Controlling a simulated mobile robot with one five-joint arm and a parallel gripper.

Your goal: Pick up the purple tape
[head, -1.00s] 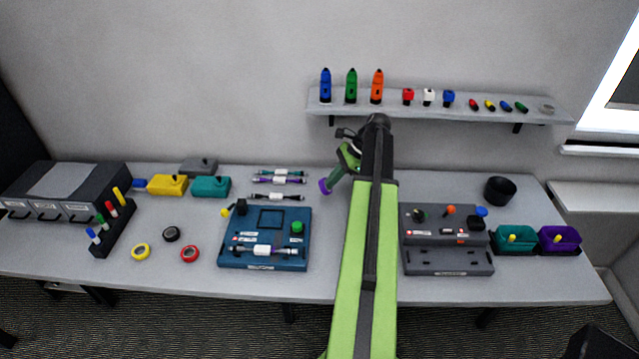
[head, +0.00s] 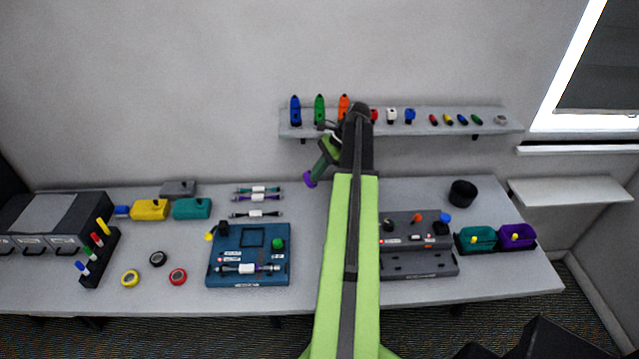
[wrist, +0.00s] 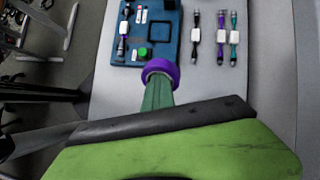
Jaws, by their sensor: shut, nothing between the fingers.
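The purple tape (head: 310,181) is a ring at the tip of my gripper (head: 316,172), above the back of the table. In the wrist view the purple tape (wrist: 161,70) sits around the end of the teal fingers of my gripper (wrist: 158,88), not between them. The fingers look shut together. The ring hides the very fingertips, and I cannot tell how far they pass through it.
A blue board (head: 225,270) and a grey fixture (head: 420,265) flank my arm. A shelf (head: 440,122) with small items is behind. Teal (head: 476,240) and purple (head: 518,237) bins stand right.

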